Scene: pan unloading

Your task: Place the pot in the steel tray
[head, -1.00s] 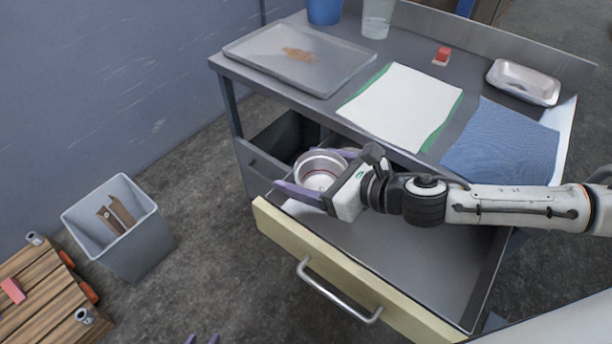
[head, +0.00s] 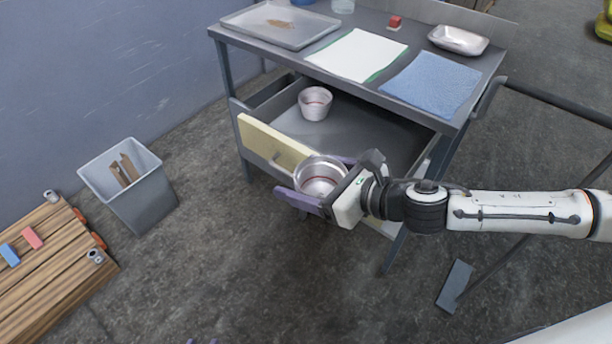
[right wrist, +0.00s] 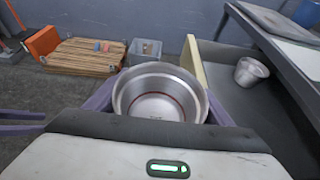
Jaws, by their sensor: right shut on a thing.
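A round silver pot with a thin red line (head: 321,176) is held between the purple fingers of my right gripper (head: 312,180). It is upright and in front of the open drawer in the head view. The right wrist view shows the pot (right wrist: 160,92) from above, empty, with a finger on each side. A shiny small steel tray (head: 458,40) sits at the right back of the table top. A flat grey tray (head: 285,26) with a brown stain lies at the left. My left gripper's two purple tips (right wrist: 22,122) are apart at the left edge of the wrist view.
A second pot (head: 315,103) stands in the open drawer (head: 370,135). A white cloth (head: 357,55), a blue cloth (head: 432,84) and a red block (head: 395,22) lie on the table. A grey bin (head: 140,190) and a wooden pallet (head: 50,255) stand left.

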